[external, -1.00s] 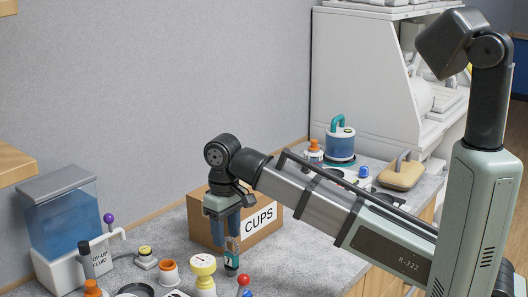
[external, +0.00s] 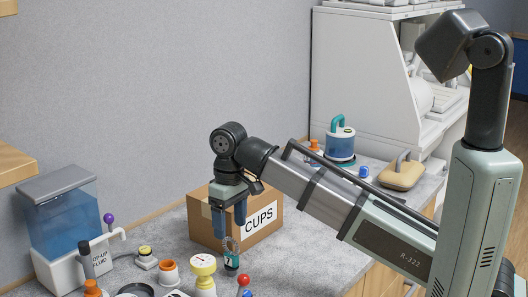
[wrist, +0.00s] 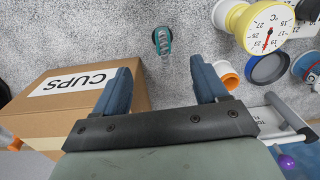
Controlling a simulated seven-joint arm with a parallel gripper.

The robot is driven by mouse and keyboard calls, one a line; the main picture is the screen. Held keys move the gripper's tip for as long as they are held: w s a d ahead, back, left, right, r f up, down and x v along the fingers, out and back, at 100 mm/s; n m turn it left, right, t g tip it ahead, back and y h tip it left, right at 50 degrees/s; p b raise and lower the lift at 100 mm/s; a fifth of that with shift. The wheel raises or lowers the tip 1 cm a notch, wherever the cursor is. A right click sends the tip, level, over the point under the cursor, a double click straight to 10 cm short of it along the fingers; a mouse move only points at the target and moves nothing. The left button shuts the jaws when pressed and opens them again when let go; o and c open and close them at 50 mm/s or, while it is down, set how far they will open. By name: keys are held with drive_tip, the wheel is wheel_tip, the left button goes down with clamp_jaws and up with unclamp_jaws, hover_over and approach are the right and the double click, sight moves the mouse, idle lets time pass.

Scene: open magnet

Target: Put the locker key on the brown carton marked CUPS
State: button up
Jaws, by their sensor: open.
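The locker key, a small teal and dark piece with a pale coil (external: 231,262), is on the grey counter in front of the carton. It also shows in the wrist view (wrist: 162,42), at the top middle beyond my fingertips. The brown carton marked CUPS (external: 240,225) stands closed behind my gripper and to its right; in the wrist view it is at the left (wrist: 60,112). My gripper (external: 230,222) points down with its blue-grey fingers apart and empty, just above the key. In the wrist view the gap between the fingertips (wrist: 160,68) lines up with the key.
A yellow-and-white dial gauge (external: 203,266), an orange-rimmed pot (external: 168,270) and a red-knobbed item (external: 243,281) stand near the key. A blue liquid dispenser (external: 65,222) is at the left. Bare counter (wrist: 115,40) lies between carton and key.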

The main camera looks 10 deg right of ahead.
sight(233, 251)
drive_tip(key=d+f+n+g+y, duration=0.1)
drive_tip(key=d+f+n+g, duration=0.1)
drive_tip(key=w+d+f+n+g+y, duration=0.1)
drive_tip(key=d+f+n+g+y, duration=0.1)
drive_tip(key=f, duration=0.1)
drive_tip(key=d+f+n+g+y, duration=0.2)
drive_tip(key=d+f, duration=0.1)
drive_tip(key=shift+w+d+n, duration=0.1)
drive_tip(key=shift+w+n, duration=0.2)
drive_tip(key=shift+n, duration=0.1)
drive_tip(key=d+g+y, duration=0.1)
drive_tip(key=w+y, duration=0.1)
drive_tip(key=y, duration=0.1)
drive_tip(key=w+d+n+g+y, duration=0.1)
drive_tip(key=shift+w+d+g+y, duration=0.1)
drive_tip(key=shift+d+g+y, duration=0.2)
drive_tip(key=shift+y, duration=0.1)
drive_tip(key=w+d+y, duration=0.1)
drive_tip(key=y, duration=0.1)
drive_tip(key=w+d+r+y, duration=0.1)
drive_tip(key=d+y, duration=0.1)
drive_tip(key=shift+w+r+n+g, duration=0.2)
drive_tip(key=shift+w+n+g, duration=0.1)
drive_tip(key=shift+w+n, duration=0.1)
drive_tip(key=shift+w+d+r+y, duration=0.25)
drive_tip(key=shift+w+d+y, duration=0.15)
drive_tip(key=shift+y, duration=0.1)
drive_tip(key=shift+s+a, duration=0.15)
drive_tip(key=shift+a, duration=0.1)
drive_tip(key=shift+x, duration=6.45)
